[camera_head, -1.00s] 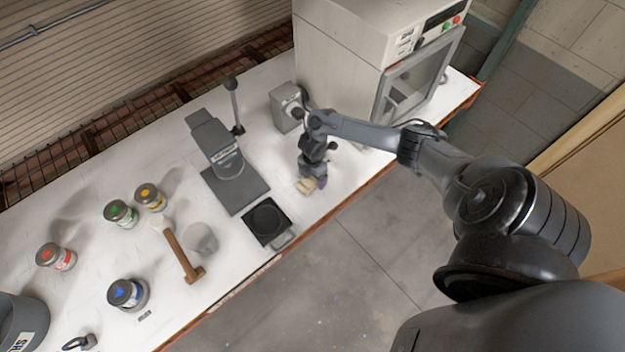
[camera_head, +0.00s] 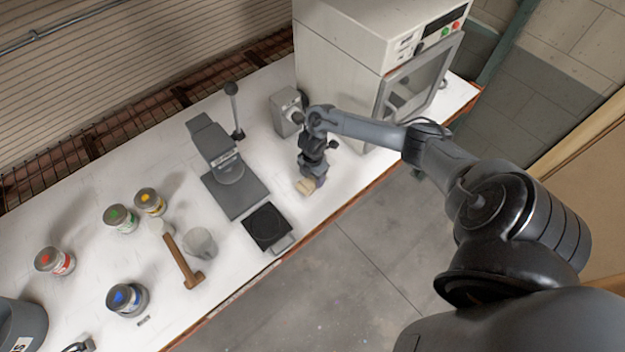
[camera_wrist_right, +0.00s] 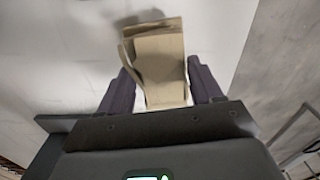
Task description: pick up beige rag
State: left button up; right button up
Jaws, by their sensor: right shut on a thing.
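The beige rag (camera_head: 304,187) is a small folded cloth at the right part of the white table, near its front edge. In the right wrist view the rag (camera_wrist_right: 160,70) sticks out between and beyond the two dark fingers. My right gripper (camera_head: 312,180) points down and is shut on the rag; it also shows in the right wrist view (camera_wrist_right: 164,92). Whether the rag touches the table is hard to tell. My left gripper is not in view.
A black scale-like pan (camera_head: 268,227) and a grey press (camera_head: 233,187) stand left of the rag. A small grey box (camera_head: 286,110) and a large oven (camera_head: 350,60) stand behind. Cans, a cup (camera_head: 200,243) and a hammer (camera_head: 181,262) lie further left.

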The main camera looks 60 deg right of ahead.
jog(key=s+r, duration=0.7)
jog(key=s, duration=0.4)
jog(key=shift+s+d+r, duration=0.25)
jog(key=shift+s+r, duration=0.05)
jog(key=shift+r, duration=0.05)
jog(key=o, duration=0.4)
jog(key=c, duration=0.3)
jog(key=shift+w, duration=0.1)
